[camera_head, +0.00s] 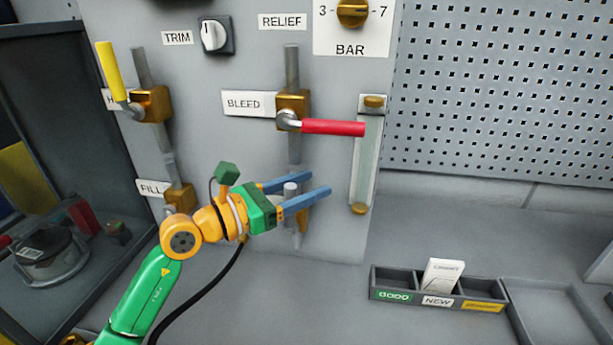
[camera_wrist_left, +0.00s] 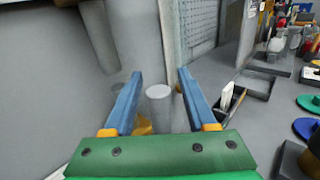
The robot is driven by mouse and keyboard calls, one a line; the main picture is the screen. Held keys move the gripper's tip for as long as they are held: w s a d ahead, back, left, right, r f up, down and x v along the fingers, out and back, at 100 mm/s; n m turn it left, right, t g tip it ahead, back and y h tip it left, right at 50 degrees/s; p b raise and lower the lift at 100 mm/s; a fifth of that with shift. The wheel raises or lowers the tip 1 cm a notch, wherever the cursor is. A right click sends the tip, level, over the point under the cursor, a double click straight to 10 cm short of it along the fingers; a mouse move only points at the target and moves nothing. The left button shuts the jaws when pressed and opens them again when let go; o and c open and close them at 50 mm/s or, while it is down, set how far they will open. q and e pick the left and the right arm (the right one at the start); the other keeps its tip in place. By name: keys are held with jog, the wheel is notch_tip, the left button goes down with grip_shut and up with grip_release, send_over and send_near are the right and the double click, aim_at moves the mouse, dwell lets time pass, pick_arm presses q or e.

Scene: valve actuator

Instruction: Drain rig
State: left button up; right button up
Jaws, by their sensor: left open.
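The rig panel carries a brass BLEED valve (camera_head: 293,104) with a red lever (camera_head: 333,127) pointing right, roughly level. A yellow lever (camera_head: 110,72) stands nearly upright on another brass valve (camera_head: 152,104) at upper left. The brass FILL valve (camera_head: 179,198) is lower, partly behind my arm. My left gripper (camera_head: 320,184) is open below the red lever. A grey stub (camera_head: 290,190) with a flat round top shows between its blue fingers, and also in the left wrist view (camera_wrist_left: 159,92). Whether the fingers touch it cannot be told. My right gripper is out of view.
A TRIM knob (camera_head: 214,36) and a BAR dial (camera_head: 352,12) are above.

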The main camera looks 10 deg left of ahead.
pick_arm(q)
jog(key=shift+s+a, duration=0.1)
jog(key=c, duration=0.3)
grip_shut()
dwell(1.0)
